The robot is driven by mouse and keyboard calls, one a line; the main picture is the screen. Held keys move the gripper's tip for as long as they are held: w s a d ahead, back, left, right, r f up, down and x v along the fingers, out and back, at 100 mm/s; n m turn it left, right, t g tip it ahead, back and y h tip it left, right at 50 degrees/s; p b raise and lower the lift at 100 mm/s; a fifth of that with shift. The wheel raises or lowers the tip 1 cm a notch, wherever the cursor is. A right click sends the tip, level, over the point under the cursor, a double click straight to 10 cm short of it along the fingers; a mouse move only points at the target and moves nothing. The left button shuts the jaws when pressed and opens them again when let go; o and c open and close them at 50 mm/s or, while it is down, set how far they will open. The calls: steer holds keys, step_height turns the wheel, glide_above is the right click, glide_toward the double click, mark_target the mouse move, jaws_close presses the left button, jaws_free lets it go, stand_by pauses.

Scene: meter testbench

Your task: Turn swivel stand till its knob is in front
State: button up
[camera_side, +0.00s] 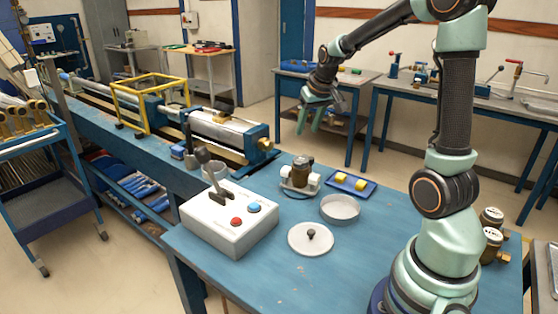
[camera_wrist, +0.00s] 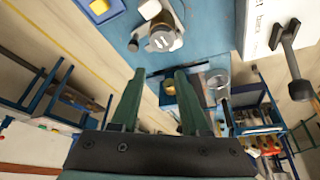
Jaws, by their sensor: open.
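The swivel stand (camera_side: 299,187) appears to be the small white mount on the blue bench, carrying a dark brass meter with white parts at its sides. In the wrist view the stand (camera_wrist: 173,12) is at the top, with the round meter (camera_wrist: 162,40) on it. A small dark round end, possibly the knob, shows at the meter's left there; I cannot tell for certain. My gripper (camera_side: 317,118) is raised above and behind the stand, apart from it. In the wrist view my gripper (camera_wrist: 158,76) has its two green fingers spread, with nothing held between them.
A white control box (camera_side: 230,222) with an upright lever stands left of the stand. A blue tray (camera_side: 366,193) with yellow pieces, a round grey dish (camera_side: 340,208) and a white disc (camera_side: 300,245) with a black knob lie nearby.

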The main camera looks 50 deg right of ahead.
steer(key=m, duration=0.1)
glide_toward(311, 158)
steer(key=shift+g, duration=0.3)
steer(key=x, duration=0.8)
steer(key=shift+w+f, duration=0.15)
steer(key=shift+w, duration=0.15)
jaws_close()
stand_by(0.9)
